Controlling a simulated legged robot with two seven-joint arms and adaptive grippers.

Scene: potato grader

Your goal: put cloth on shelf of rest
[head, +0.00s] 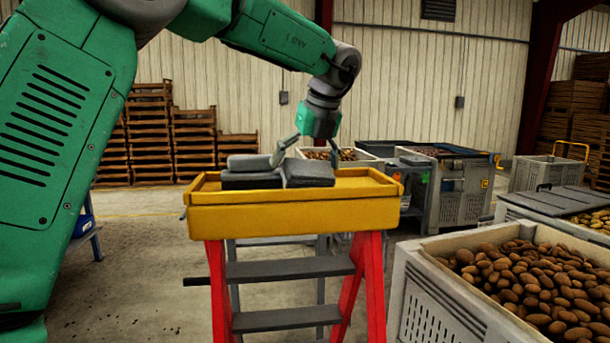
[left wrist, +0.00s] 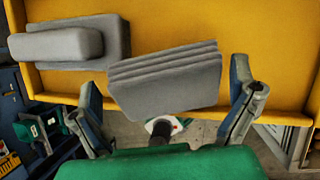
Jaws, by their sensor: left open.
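A folded grey cloth (head: 310,174) with stacked layers lies on the yellow tray top (head: 290,217) of a red-legged stepladder. It also shows in the left wrist view (left wrist: 165,80), slightly turned, between the two spread fingers. My left gripper (head: 308,149) is open above the cloth, pointing down; in the left wrist view (left wrist: 166,90) its fingers stand at either side of the cloth, with gaps. Whether it touches the cloth I cannot tell. Left of the cloth is a dark grey block (head: 251,181) with a lighter rounded grey piece (head: 249,162) on top. My right gripper is not in view.
The tray has a raised rim, and its right part is bare. Dark ladder steps (head: 290,268) are below. A crate of potatoes (head: 440,285) stands close at right, with more bins (head: 460,190) behind. Stacked wooden crates (head: 193,140) line the back wall. Floor at left is mostly clear.

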